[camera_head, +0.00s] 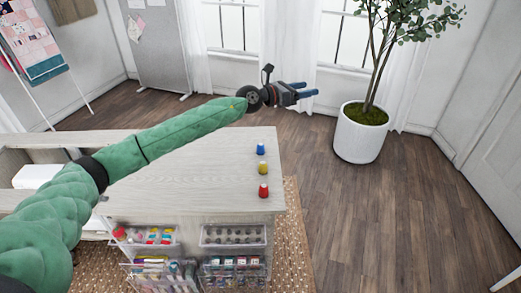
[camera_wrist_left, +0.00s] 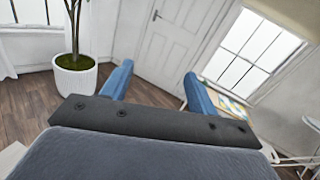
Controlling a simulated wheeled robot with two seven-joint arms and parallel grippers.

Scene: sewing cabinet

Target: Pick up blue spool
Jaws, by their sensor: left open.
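The blue spool (camera_head: 261,149) stands on the cabinet top near its right edge, the farthest of three spools in a row. The yellow spool (camera_head: 262,167) and the red spool (camera_head: 263,191) stand nearer. My left gripper (camera_head: 312,90) is stretched out beyond the cabinet top, up and to the right of the blue spool, pointing right. Its blue fingers are apart with nothing between them. In the left wrist view the open fingers (camera_wrist_left: 158,85) face a door and window, and no spool shows there. My right gripper is not in view.
The pale wooden cabinet top (camera_head: 200,180) is mostly clear. Clear bins (camera_head: 232,235) with sewing supplies hang on its front. A white box (camera_head: 37,175) sits at the left. A potted tree (camera_head: 360,138) stands beyond the cabinet to the right, on the wooden floor.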

